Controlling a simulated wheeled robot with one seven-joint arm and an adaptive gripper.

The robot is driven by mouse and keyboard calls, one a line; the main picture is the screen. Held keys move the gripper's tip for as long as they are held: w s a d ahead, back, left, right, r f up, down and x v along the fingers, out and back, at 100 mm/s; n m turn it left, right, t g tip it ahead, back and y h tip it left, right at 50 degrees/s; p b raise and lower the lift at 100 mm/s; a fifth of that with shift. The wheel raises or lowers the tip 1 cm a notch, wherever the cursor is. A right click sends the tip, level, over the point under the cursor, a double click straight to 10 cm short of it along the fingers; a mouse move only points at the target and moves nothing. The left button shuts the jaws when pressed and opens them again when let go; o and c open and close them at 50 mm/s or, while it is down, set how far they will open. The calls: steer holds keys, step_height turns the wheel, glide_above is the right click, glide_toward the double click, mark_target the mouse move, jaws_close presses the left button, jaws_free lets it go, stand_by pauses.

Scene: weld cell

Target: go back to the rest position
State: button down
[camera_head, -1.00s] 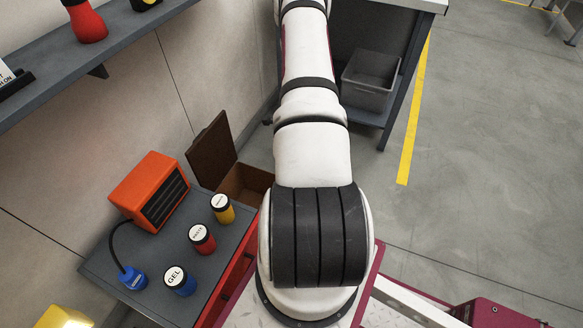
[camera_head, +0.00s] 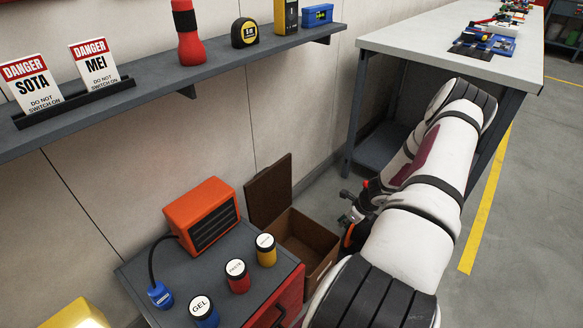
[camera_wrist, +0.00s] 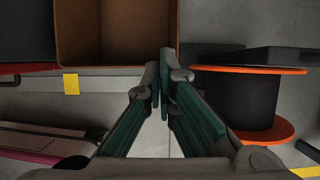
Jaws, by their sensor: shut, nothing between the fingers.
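My gripper (camera_wrist: 163,88) is shut, with its teal-lined fingers meeting at the tips and nothing between them. In the head view my gripper (camera_head: 347,208) is small and dark, beside the right side of an open brown box (camera_head: 322,238) on the floor. My white arm bends forward and back down over the aisle at the right. In the wrist view the brown box (camera_wrist: 108,62) lies just beyond the fingertips, and I cannot tell the gap between them.
A workbench (camera_head: 420,45) stands behind my arm. A black spool with orange flanges (camera_wrist: 250,70) is near the fingers. Floor at right is clear.

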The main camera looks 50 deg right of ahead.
steer(key=w+a+r+n, duration=0.3)
steer(key=w+r+n, duration=0.2)
steer(key=w+r, duration=0.45)
steer(key=w+a+r+n+y, duration=0.1)
steer(key=w+a+r+n, duration=0.1)
steer(key=a+r+n, duration=0.75)
steer(key=w+a+r+n+y, duration=0.2)
steer(key=a+r+n, duration=0.2)
steer(key=a+r, duration=0.95)
steer(key=s+a+r+n+g+h, duration=0.1)
steer(key=s+a+r+n+g, duration=0.2)
steer(key=s+a+r+n, duration=0.85)
steer(key=s+a+r+n+g+h, duration=0.1)
steer(key=s+a+r+n, duration=0.15)
steer(key=s, duration=0.65)
steer(key=s+a+r+n+h, duration=0.15)
steer(key=s+r, duration=0.25)
steer(key=s, duration=0.5)
step_height(320, 180, up, 23)
steer(key=n+t+p, duration=0.1)
steer(key=t+p, duration=0.2)
steer(key=p, duration=1.9)
steer(key=shift+a+r+t, duration=0.2)
steer(key=shift+a+t, duration=0.1)
steer(key=shift+a, duration=0.1)
